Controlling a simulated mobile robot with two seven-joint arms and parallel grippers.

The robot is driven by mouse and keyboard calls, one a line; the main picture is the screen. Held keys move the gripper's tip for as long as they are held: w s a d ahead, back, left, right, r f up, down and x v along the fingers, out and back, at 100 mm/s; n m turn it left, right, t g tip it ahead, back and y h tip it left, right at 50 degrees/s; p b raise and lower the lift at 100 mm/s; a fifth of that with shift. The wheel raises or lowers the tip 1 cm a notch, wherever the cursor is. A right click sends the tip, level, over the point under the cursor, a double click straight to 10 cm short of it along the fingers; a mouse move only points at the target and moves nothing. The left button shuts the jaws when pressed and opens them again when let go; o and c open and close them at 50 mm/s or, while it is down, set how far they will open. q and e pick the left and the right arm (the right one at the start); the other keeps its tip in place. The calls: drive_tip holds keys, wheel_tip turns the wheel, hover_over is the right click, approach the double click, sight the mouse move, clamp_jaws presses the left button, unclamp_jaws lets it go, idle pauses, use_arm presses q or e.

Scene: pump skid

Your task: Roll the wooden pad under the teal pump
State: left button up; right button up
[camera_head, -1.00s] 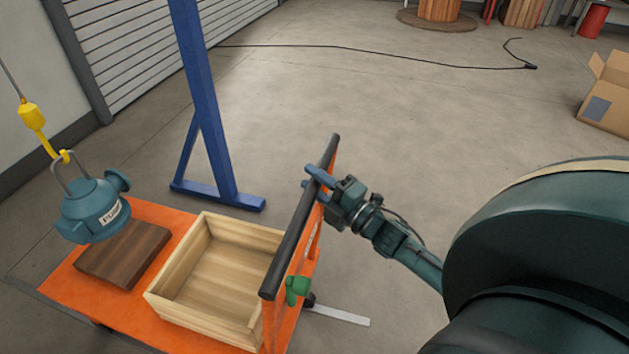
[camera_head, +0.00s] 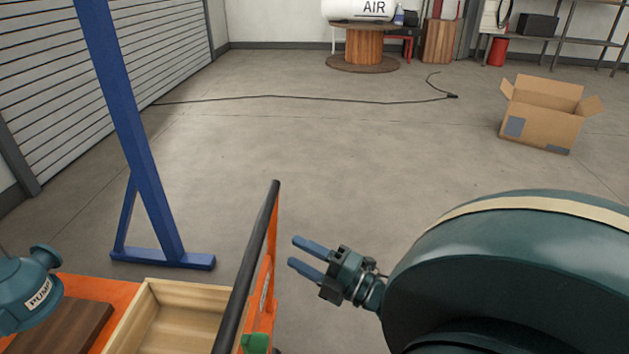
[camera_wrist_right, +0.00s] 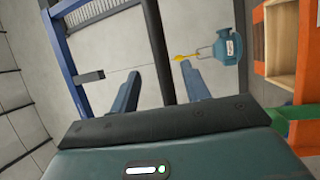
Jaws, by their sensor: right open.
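The teal pump (camera_head: 27,291) hangs at the left edge of the head view, cut off there; it also shows in the right wrist view (camera_wrist_right: 228,47) beside a yellow hook (camera_wrist_right: 185,57). The dark brown wooden pad (camera_head: 65,328) lies on the orange cart (camera_head: 103,289), to the lower right of the pump in the picture and partly out of frame. My right gripper (camera_head: 295,252) is open and empty, just right of the cart's black handle bar (camera_head: 250,260) and apart from it. In the wrist view the bar runs between the fingers. My left gripper is out of view.
An open wooden crate (camera_head: 143,312) sits on the cart between pad and handle. A blue post (camera_head: 125,110) with a floor foot stands behind the cart. A black cable (camera_head: 300,98) crosses the floor; a cardboard box (camera_head: 540,125) stands right. The middle floor is clear.

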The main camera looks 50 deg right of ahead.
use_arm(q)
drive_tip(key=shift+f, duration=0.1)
use_arm(e)
drive_tip(key=v, duration=0.2)
drive_tip(key=shift+s+d, duration=0.1)
drive_tip(key=shift+s, duration=0.25)
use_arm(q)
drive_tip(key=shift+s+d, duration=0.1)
